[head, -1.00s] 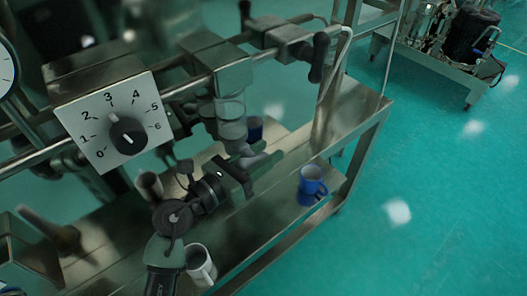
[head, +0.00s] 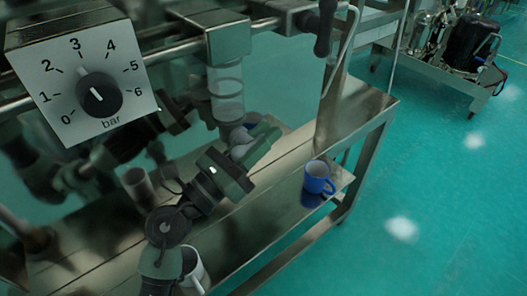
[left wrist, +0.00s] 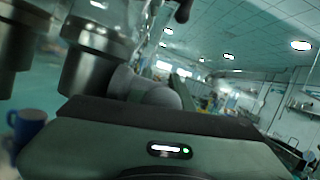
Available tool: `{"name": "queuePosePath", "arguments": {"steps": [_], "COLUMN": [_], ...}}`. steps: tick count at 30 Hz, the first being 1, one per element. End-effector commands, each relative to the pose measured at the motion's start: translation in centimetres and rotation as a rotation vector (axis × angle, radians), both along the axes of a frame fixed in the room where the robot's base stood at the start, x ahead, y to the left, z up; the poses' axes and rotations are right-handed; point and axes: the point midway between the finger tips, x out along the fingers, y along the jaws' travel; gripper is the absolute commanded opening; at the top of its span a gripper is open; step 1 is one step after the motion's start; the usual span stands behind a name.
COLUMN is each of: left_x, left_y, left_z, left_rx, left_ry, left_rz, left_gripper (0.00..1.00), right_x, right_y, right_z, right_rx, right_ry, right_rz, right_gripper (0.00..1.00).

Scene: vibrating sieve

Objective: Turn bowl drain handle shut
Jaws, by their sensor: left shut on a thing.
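The bowl drain handle (head: 238,151) is a grey rounded lever below a clear glass tube (head: 227,93) in the head view. Its grey rounded end also shows in the left wrist view (left wrist: 158,97), close beyond the gripper body. My left gripper (head: 250,150) is shut on the handle, and its fingers hide part of it. The gripper comes at it from the lower left. The handle's exact angle is hard to tell behind the gripper. My right gripper is not in view.
A pressure dial (head: 97,92) marked in bar is at the upper left. A blue mug (head: 318,178) and a white mug (head: 195,272) stand on the steel shelf (head: 290,205).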

Motion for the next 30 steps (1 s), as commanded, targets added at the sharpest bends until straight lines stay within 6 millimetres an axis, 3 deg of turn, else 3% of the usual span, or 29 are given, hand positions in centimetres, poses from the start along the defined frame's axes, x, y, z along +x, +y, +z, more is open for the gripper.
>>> {"name": "queuePosePath", "arguments": {"steps": [3,13,14,16,26,30], "left_x": [0.0,0.0,0.0,0.0,-0.1,-0.9], "left_y": [0.1,0.1,0.1,0.1,0.2,1.1], "left_z": [-0.1,0.1,0.1,0.1,0.0,-0.8], "left_rx": [-0.019,-0.025,-0.025,-0.025,-0.024,-0.022], "left_ry": [-0.015,-0.017,-0.017,-0.017,-0.017,-0.016], "left_rz": [0.001,0.001,0.001,0.001,0.001,0.001], "left_gripper": [0.0,0.0,0.24,0.42,0.42,0.42], "right_x": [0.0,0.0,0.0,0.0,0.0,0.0], "right_y": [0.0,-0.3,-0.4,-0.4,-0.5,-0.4], "right_z": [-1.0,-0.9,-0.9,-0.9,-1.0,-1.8], "right_rx": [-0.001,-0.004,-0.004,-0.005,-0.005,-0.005], "right_ry": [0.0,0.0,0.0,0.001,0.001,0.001], "right_rz": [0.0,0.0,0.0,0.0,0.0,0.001], "right_gripper": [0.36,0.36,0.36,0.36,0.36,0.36]}}
